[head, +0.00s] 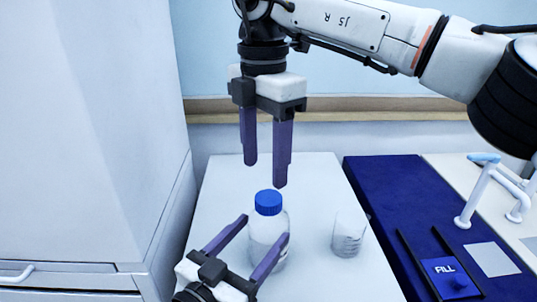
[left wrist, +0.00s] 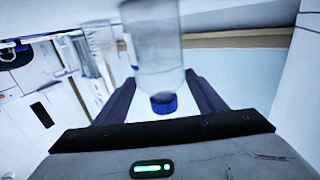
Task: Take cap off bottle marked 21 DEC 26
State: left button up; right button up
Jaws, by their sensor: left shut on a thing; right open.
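A clear bottle (head: 262,246) with a blue screw cap (head: 268,202) stands upright on the white bench top. The cap is on it. No date marking is readable on the side I see. My left gripper (head: 265,228) is shut on the bottle's body, one finger on each side, below the cap. In the left wrist view the bottle (left wrist: 152,45) appears upside down between the fingers, with its cap (left wrist: 163,103) toward the wrist. My right gripper (head: 265,175) is open and empty, pointing down just above the cap and apart from it.
A clear beaker (head: 348,236) stands right of the bottle. Further right are a dark blue mat (head: 385,190), a tile marked FILL (head: 447,277) and a white tap-like fixture (head: 478,190). A tall white cabinet (head: 90,120) closes off the left side.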

aim_at(269, 198)
jog(key=m, duration=0.4)
jog(key=w+m, duration=0.1)
jog(key=m, duration=0.1)
jog(key=shift+d+m, duration=0.35)
jog(key=shift+m, duration=0.05)
jog(key=shift+f, duration=4)
jog(key=shift+c, duration=0.5)
